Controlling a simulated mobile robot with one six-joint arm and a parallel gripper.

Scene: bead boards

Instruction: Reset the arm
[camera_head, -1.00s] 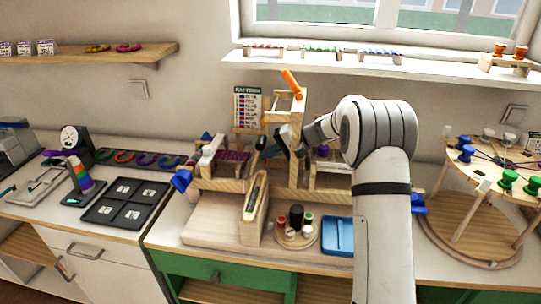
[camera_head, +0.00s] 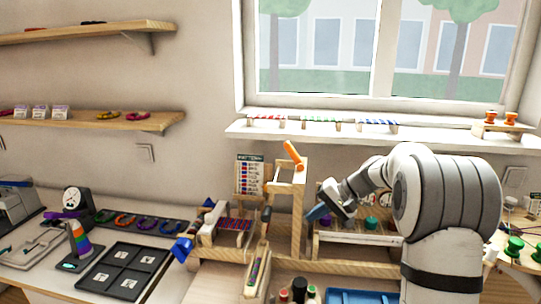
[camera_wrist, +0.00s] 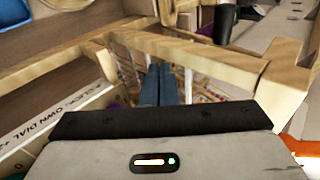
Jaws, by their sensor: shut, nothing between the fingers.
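My gripper (camera_head: 316,213) is at the right side of the wooden loom's upright post (camera_head: 299,205), with its dark blue fingers pointing left and down. In the wrist view the two fingers (camera_wrist: 156,86) lie close together, shut with nothing between them. Wooden bars (camera_wrist: 190,50) of the loom pass close around the fingers there; I cannot tell whether they touch. My arm reaches in from the right.
An orange handle (camera_head: 292,155) tops the loom frame. A pattern card (camera_head: 249,175) stands behind it. A blue tray (camera_head: 362,297) and small spools (camera_head: 299,289) sit in front. A black four-part tray (camera_head: 122,271) lies left. A shelf (camera_head: 330,134) runs under the window.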

